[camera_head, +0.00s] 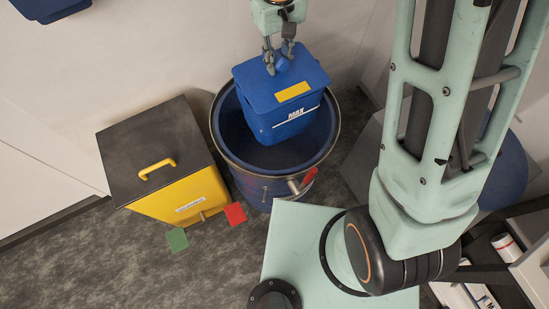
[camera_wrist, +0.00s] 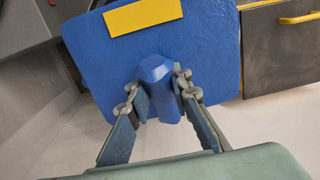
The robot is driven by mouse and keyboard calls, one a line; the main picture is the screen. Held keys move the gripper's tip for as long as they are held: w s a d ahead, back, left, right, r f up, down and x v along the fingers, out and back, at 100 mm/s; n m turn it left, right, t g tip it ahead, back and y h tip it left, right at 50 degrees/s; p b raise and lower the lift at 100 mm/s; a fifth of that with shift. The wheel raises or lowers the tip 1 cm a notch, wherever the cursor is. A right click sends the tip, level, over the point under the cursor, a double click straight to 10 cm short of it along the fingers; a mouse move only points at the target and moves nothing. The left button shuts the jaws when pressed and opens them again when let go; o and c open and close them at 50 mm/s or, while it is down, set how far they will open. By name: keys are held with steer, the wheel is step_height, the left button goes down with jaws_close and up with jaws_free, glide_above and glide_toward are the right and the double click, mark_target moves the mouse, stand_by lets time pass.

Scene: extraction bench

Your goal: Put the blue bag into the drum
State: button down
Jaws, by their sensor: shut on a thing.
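My gripper (camera_head: 279,66) is shut on the knob on top of the bag. In the wrist view both fingers of my gripper (camera_wrist: 158,98) press on the blue knob, and the bag (camera_wrist: 215,50) hangs from it. The blue drum (camera_head: 237,160) is open at the top. In the head view the bag is over the drum's opening and covers its back part. I cannot tell whether the bag's bottom is above or below the rim.
A yellow box (camera_head: 185,190) with a dark lid and yellow handle stands left of the drum. Green (camera_head: 177,239) and red (camera_head: 235,214) tags are in front. A wall is behind. A shelf with white containers (camera_head: 506,247) is at lower right.

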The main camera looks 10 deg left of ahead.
step_height(320, 180, down, 24)
steer(key=b, duration=2.3)
steer(key=shift+r, duration=0.1)
step_height(320, 180, down, 10)
steer(key=b, duration=0.3)
steer(key=shift+b, duration=0.35)
steer(key=c, duration=2.2)
jaws_free()
steer(key=o, duration=0.5)
steer(key=shift+c, duration=0.2)
